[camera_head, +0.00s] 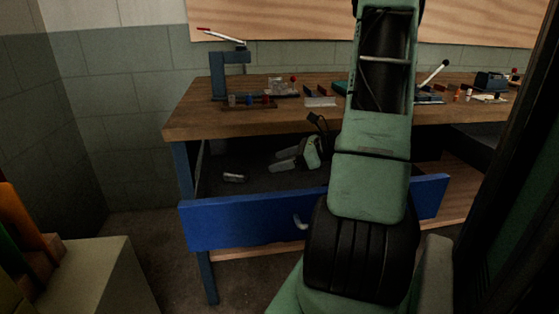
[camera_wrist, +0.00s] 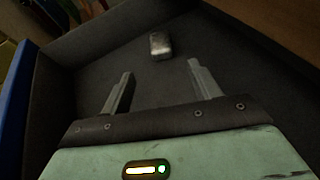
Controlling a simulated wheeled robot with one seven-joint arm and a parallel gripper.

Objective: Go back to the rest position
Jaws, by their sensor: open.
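My gripper (camera_head: 288,161) is over the open drawer beneath the workbench, partly hidden behind my own arm in the head view. In the wrist view my gripper (camera_wrist: 160,82) has its two fingers apart with nothing between them. A small silvery-grey block (camera_head: 234,175) lies on the dark drawer floor, left of the gripper in the head view. In the wrist view the block (camera_wrist: 160,46) lies beyond the fingertips, apart from them.
The blue drawer front (camera_head: 240,225) sticks out toward me, with the drawer walls around the gripper. The wooden workbench (camera_head: 190,119) above carries a blue clamp-like stand (camera_head: 217,75) and several small items. A pale box (camera_head: 100,270) stands at the lower left.

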